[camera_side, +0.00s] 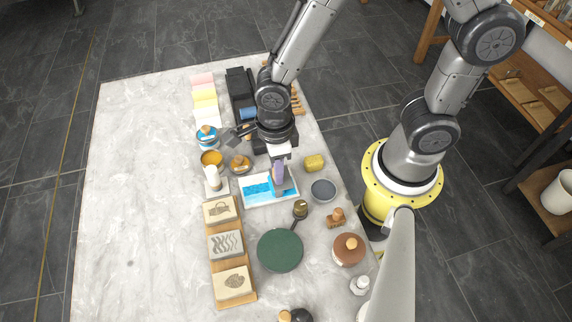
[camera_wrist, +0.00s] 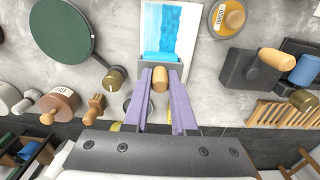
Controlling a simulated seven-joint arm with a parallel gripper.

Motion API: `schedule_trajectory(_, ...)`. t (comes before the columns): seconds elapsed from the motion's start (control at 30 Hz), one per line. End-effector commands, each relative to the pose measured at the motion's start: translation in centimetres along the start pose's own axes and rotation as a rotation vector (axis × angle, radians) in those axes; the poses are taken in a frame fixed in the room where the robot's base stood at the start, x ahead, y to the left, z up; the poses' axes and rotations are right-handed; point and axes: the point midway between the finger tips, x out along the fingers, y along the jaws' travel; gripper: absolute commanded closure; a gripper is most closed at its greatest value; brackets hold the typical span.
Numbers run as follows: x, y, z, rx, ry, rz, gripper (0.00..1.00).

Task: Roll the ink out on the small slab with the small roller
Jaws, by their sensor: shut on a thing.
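The small slab is white with a raised-looking pale edge (camera_side: 249,202). Streaky blue ink covers much of its face, and it also shows in the wrist view (camera_wrist: 190,22). My gripper (camera_side: 278,182), with purple fingers, is shut on the wooden handle of the small roller (camera_wrist: 160,80). The roller's grey frame and blue-inked cylinder lie over the slab's near end in the wrist view, seemingly on its surface. In the side view the fingers mostly hide the roller.
A green disc (camera_side: 280,250), a brown wooden-knobbed disc (camera_side: 348,249) and a grey dish (camera_side: 323,190) stand nearby. A yellow lump (camera_side: 314,162) lies right of the slab. The table's left side (camera_side: 140,200) is clear.

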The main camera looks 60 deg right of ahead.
Motion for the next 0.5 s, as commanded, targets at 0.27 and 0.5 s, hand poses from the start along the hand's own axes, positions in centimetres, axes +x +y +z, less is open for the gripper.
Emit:
schedule_trajectory(0.27,0.0,-0.1,2.7,-0.002,0.001,-0.001,1.0)
schedule_trajectory(0.5,0.0,0.0,4.0,-0.001,0.001,0.0,1.0)
